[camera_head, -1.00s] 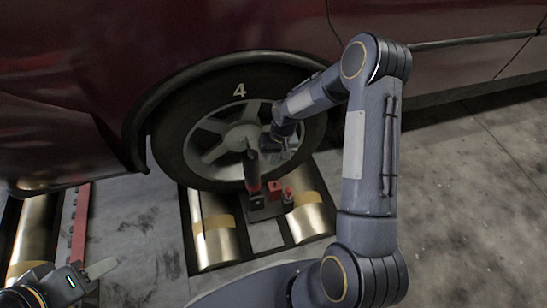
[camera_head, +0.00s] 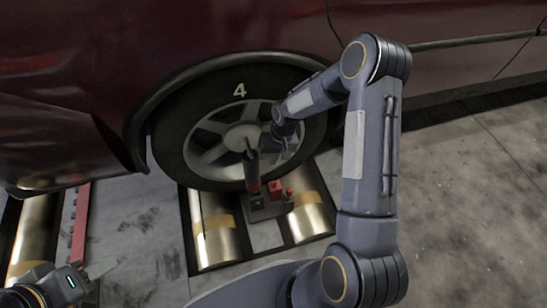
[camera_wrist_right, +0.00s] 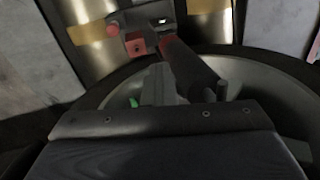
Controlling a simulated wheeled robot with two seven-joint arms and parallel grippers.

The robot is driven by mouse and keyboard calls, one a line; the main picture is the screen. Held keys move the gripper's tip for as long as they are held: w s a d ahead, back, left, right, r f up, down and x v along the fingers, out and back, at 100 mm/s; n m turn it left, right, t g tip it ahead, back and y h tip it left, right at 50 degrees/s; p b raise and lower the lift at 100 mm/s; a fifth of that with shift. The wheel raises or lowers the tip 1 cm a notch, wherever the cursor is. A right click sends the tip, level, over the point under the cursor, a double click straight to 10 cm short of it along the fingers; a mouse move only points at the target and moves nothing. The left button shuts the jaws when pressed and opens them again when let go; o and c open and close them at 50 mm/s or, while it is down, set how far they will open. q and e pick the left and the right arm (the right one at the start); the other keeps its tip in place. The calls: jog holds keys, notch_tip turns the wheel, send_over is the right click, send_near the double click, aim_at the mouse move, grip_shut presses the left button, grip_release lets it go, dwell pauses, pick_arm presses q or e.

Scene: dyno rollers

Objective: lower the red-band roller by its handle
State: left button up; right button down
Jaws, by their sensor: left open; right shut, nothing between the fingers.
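The lever handle (camera_head: 251,170) stands upright in front of the tyre, black with a red lower part, on a dark bracket between two metal rollers. In the right wrist view the handle (camera_wrist_right: 196,67) leans beside my gripper. The left roller (camera_head: 214,228) and right roller (camera_head: 308,215) carry yellowish bands; red shows on the lever and bracket. My right gripper (camera_head: 275,148) is shut and empty, close to the handle's upper right, before the wheel; contact cannot be told. It also shows in the right wrist view (camera_wrist_right: 160,82). My left gripper (camera_head: 104,268) is open, low at the left.
A dark red car fills the back, its wheel (camera_head: 240,125) marked 4 above the rollers. Another roller (camera_head: 33,232) and a red strip (camera_head: 80,225) lie at the left. A red block (camera_head: 276,188) sits on the bracket. The floor at right is clear.

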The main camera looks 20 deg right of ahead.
jog(key=c, duration=1.4)
grip_release()
jog(key=shift+o, duration=0.2)
jog(key=s+d+r+m+p, duration=0.1)
jog(key=s+d+r+p, duration=0.3)
jog(key=s+r, duration=0.3)
jog(key=shift+s+d+r, duration=0.35)
jog(key=shift+s+d, duration=0.3)
jog(key=shift+d, duration=0.25)
jog(key=shift+r, duration=0.1)
